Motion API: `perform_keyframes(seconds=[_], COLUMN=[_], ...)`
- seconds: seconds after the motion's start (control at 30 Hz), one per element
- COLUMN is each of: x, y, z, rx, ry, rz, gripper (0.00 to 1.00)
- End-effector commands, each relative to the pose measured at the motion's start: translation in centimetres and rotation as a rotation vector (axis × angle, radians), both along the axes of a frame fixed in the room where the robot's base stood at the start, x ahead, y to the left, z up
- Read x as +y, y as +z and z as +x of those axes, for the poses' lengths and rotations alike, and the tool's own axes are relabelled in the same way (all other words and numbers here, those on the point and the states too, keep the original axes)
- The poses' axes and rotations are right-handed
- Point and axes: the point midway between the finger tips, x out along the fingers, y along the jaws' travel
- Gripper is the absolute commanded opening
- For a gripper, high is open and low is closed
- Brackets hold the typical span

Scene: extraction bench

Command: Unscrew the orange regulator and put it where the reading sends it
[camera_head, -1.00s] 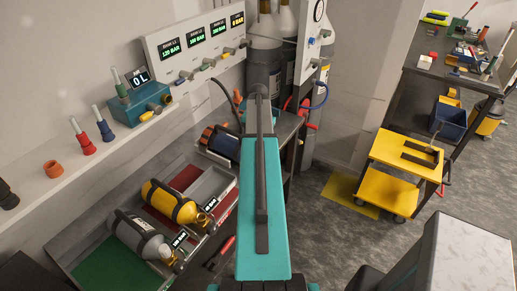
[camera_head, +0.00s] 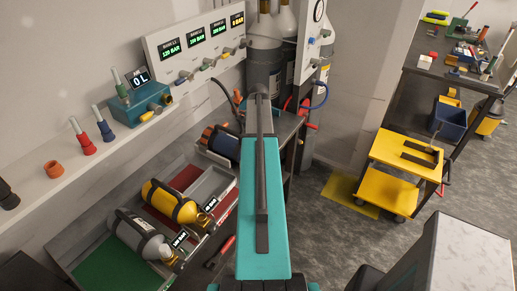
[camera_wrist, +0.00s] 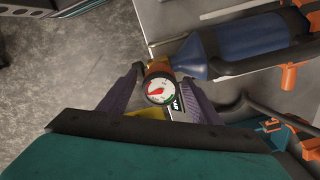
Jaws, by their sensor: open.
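In the wrist view the orange regulator (camera_wrist: 158,70) sits at the neck of a dark blue cylinder (camera_wrist: 240,45) with orange handle parts. Its round white gauge (camera_wrist: 160,91) faces the camera, with red and green on the dial; I cannot read a value. My gripper (camera_wrist: 162,76) is open, with one purple finger on each side of the regulator. I cannot tell whether the fingers touch it. In the head view the blue cylinder (camera_head: 226,146) lies on the bench, partly behind my teal arm, which hides the gripper and regulator.
A yellow cylinder (camera_head: 170,202) and a grey cylinder (camera_head: 139,237) lie in the bench rack with small BAR labels. A wall panel (camera_head: 190,38) carries several BAR displays and knobs. A shelf (camera_head: 25,192) holds coloured fittings. A yellow cart (camera_head: 390,178) stands right on open floor.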

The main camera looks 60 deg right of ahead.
Motion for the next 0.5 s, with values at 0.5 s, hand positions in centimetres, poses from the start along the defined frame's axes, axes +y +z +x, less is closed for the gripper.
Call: perform_keyframes(seconds=[0.5], x=[0.0], y=[0.0], z=[0.0], rx=[0.0], ry=[-0.33], rz=[0.0], gripper=[0.58])
